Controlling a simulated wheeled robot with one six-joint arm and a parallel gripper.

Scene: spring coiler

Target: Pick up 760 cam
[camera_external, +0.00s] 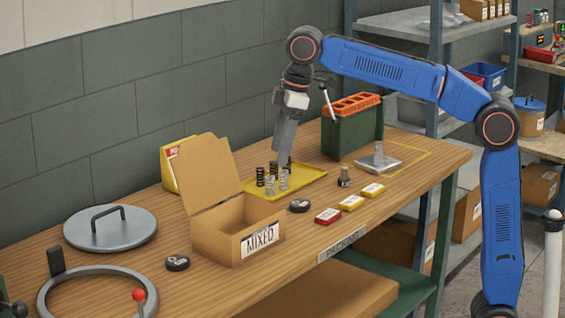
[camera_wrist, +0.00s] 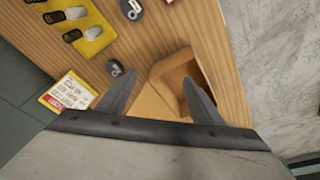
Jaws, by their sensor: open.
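Two small dark round cams with pale markings lie on the bench in the external view: one cam (camera_external: 300,206) right of the cardboard box, the other cam (camera_external: 177,263) left of it. Their numbers are too small to read, so I cannot tell which is 760. The wrist view shows a round piece (camera_wrist: 115,68) near the box and another (camera_wrist: 131,9) at the top edge. My gripper (camera_external: 286,160) points down over the yellow tray's back part. Its fingers (camera_wrist: 158,95) are apart with nothing between them in the wrist view.
The yellow tray (camera_external: 310,178) holds several black and pale springs (camera_external: 271,178). The open cardboard box (camera_external: 230,225) marked MIXED stands in the middle.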

